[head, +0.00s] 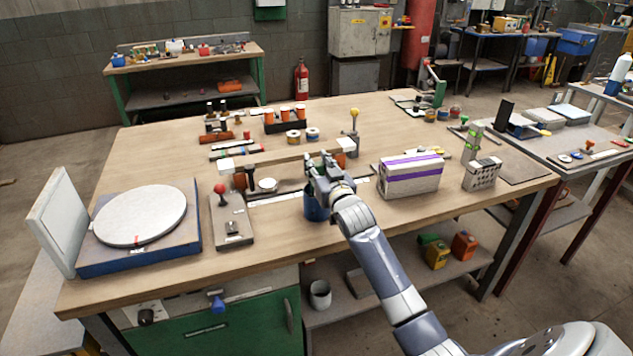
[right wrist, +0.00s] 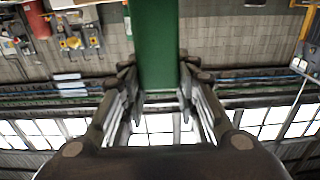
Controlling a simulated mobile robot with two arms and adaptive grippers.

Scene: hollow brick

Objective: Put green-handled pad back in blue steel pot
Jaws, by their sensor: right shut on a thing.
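My right gripper (head: 322,166) is above the blue steel pot (head: 315,209) near the front middle of the workbench. In the right wrist view, the green handle (right wrist: 155,45) of the pad runs between the two fingers, and the gripper is shut on it. The gripper and wrist hide the pot's mouth and most of the pad in the head view. I cannot tell whether the pad's lower end is inside the pot. My left gripper is not in view.
A grey brick with purple bands (head: 410,176) stands right of my gripper. A grey stand with a red knob (head: 231,220) and a round plate on a blue base (head: 140,215) are to the left. Bare wood (head: 400,215) lies in front of the brick.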

